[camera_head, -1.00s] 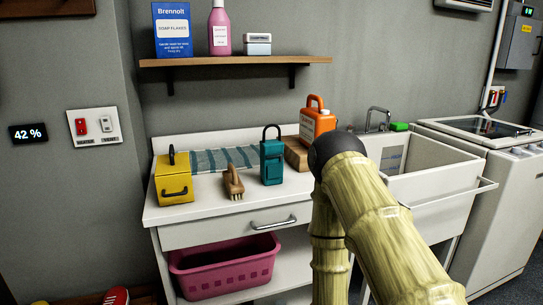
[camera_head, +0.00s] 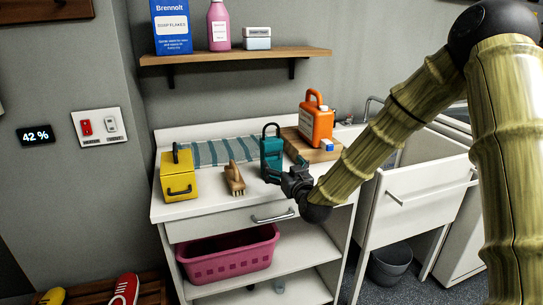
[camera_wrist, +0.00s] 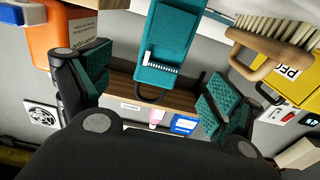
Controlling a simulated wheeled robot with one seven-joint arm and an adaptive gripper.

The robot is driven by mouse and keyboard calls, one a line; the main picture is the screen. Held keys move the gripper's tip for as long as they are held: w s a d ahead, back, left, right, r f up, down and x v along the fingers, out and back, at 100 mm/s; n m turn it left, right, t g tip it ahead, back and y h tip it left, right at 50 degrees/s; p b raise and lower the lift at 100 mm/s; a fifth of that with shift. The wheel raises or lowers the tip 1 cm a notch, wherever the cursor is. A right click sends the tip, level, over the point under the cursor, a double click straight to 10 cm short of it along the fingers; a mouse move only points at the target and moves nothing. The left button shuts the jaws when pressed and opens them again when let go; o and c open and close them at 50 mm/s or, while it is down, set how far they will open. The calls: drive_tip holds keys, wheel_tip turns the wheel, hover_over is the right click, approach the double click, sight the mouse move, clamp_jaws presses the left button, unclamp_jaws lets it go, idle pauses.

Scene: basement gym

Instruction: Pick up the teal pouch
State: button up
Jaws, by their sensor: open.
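The teal pouch (camera_head: 271,149) stands upright on the white counter, with a black loop handle on top. My gripper (camera_head: 282,171) is open and empty, just in front of the pouch and low to its right, partly covering its lower part. In the wrist view the picture is upside down. There the pouch (camera_wrist: 172,40) shows at top centre, its handle pointing down the picture. The open fingers of my gripper (camera_wrist: 152,82) lie to either side of it. I cannot tell whether the pouch is between the fingertips or still beyond them.
A wooden brush (camera_head: 234,178) and a yellow box (camera_head: 179,178) stand left of the pouch. An orange jug (camera_head: 317,124) stands on a wooden block (camera_head: 297,145) close on its right. A striped cloth (camera_head: 215,151) lies behind. A shelf (camera_head: 235,57) hangs above.

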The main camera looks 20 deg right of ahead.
sight(274, 157)
drive_tip(key=shift+w+a+f+p, duration=0.2)
drive_tip(key=shift+w+p, duration=0.2)
drive_tip(key=shift+w, duration=2.2)
drive_tip(key=shift+w+a+f+p, duration=0.15)
drive_tip(key=shift+w+p, duration=0.2)
drive_tip(key=shift+w, duration=2.25)
drive_tip(key=shift+r, duration=0.1)
drive_tip(key=c, duration=1.2)
